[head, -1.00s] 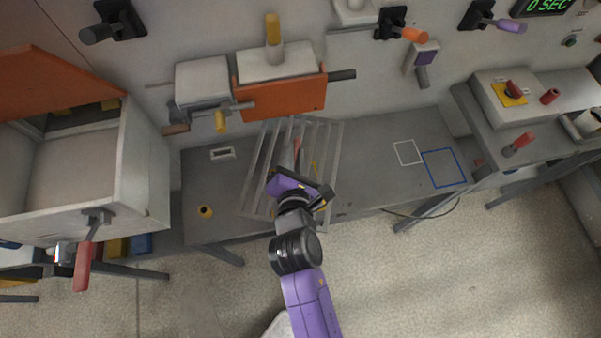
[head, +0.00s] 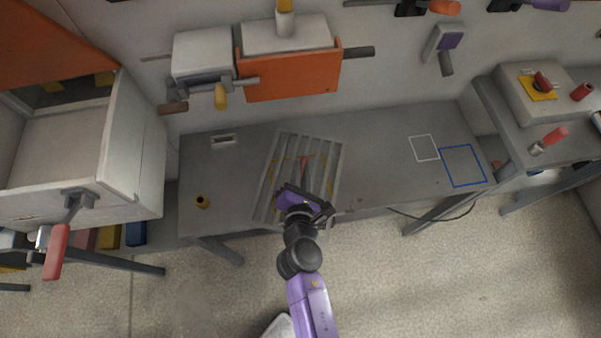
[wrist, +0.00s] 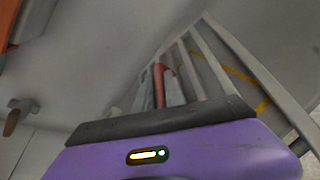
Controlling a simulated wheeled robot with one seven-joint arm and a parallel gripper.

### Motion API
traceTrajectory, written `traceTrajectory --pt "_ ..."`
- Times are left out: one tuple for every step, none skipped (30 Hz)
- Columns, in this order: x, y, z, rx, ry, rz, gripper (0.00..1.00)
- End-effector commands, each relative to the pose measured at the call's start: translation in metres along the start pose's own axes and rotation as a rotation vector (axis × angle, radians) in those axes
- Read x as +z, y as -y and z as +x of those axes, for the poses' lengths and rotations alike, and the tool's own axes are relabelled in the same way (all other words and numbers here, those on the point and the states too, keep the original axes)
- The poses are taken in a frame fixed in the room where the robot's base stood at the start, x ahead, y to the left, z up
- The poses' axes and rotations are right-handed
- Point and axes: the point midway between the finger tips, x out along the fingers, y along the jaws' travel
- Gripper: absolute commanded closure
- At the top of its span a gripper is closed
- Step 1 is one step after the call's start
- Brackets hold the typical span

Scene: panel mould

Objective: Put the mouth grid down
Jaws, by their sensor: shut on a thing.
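The mouth grid (head: 268,185) is a grey frame of parallel bars with a red part (head: 304,162) near its middle. It lies roughly flat over the middle of the grey bench, slightly turned. Yellow lines on the bench top show between its bars. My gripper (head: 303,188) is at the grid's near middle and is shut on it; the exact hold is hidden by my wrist. In the wrist view the grid's bars (wrist: 232,60) and red part (wrist: 158,88) show beyond the purple gripper body. I cannot tell whether the grid touches the bench.
The grey bench (head: 375,165) is clear to the right, up to a white outline (head: 424,148) and a blue outline (head: 462,166). An orange-fronted box (head: 290,75) is on the wall behind.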

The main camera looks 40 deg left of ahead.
Motion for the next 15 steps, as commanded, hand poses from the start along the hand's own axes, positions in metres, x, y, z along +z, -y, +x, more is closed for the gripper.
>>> traceTrajectory --pt "-0.0034 0.0014 0.0023 0.003 0.002 0.001 1.00" --pt "-0.0039 0.0018 0.0025 0.004 0.001 0.001 1.00" --pt "-0.0040 0.0018 0.0025 0.004 0.002 0.001 1.00" --pt "-0.0037 0.0017 0.0024 0.004 0.002 0.001 1.00" --pt "-0.0034 0.0014 0.0023 0.004 0.002 0.001 1.00" --pt "-0.0030 0.0012 0.0021 0.004 0.002 0.001 1.00" --pt "-0.0029 0.0011 0.0021 0.004 0.002 0.001 1.00" --pt "-0.0029 0.0011 0.0021 0.004 0.002 0.001 1.00" --pt "-0.0029 0.0011 0.0020 0.004 0.002 0.001 1.00" --pt "-0.0030 0.0013 0.0021 0.003 0.002 0.001 1.00" --pt "-0.0035 0.0017 0.0023 0.003 0.002 0.001 1.00" --pt "-0.0045 0.0025 0.0027 0.003 0.002 0.001 1.00" --pt "-0.0053 0.0031 0.0030 0.003 0.002 0.001 1.00" --pt "-0.0060 0.0037 0.0034 0.003 0.002 0.001 1.00" --pt "-0.0068 0.0046 0.0029 0.001 0.000 0.001 0.82"
